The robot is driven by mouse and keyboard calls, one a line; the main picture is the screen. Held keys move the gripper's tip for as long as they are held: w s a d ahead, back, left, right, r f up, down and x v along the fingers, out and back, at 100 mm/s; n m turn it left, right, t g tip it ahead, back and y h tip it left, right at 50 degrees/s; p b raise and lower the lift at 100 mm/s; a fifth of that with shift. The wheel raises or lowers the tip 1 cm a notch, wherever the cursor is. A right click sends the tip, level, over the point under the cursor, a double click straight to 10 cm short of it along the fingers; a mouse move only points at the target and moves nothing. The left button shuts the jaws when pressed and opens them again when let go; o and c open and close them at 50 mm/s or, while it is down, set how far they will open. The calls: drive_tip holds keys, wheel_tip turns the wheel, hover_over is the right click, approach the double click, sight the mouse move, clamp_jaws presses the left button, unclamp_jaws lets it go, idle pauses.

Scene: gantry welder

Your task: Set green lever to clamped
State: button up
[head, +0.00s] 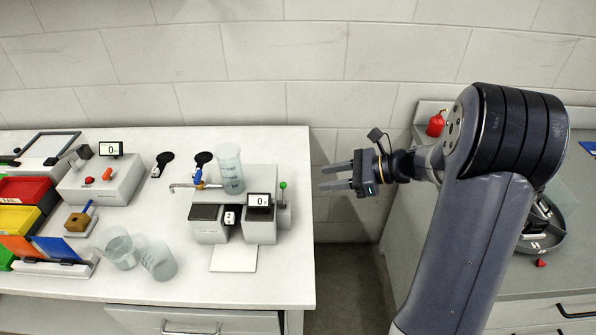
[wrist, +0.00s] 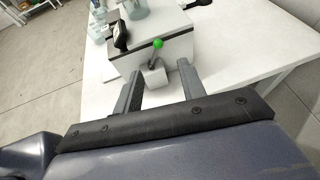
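The green lever (head: 283,186) stands upright on the right side of a small grey machine (head: 262,232) on the left table. It has a green ball knob on a thin metal stem. In the wrist view the green lever (wrist: 158,44) rises from a grey block on the machine's side, leaning slightly, and appears ahead of and between my fingers. My gripper (head: 322,178) is open and empty, to the right of the lever and apart from it. Its two fingers also show in the wrist view (wrist: 160,80). Which setting the lever is in cannot be told.
A beaker (head: 231,172) stands on top of the machine, with a blue-handled tap (head: 198,178) beside it. Two more beakers (head: 158,262) are at the front left. The left table's right edge (head: 309,235) borders a gap before the right counter (head: 475,275).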

sight(283, 193)
drive_tip(key=p+x, duration=0.1)
drive_tip(key=x, duration=0.9)
drive_tip(key=shift+a, duration=0.25)
drive_tip(key=shift+s, duration=0.15)
clamp_jaws()
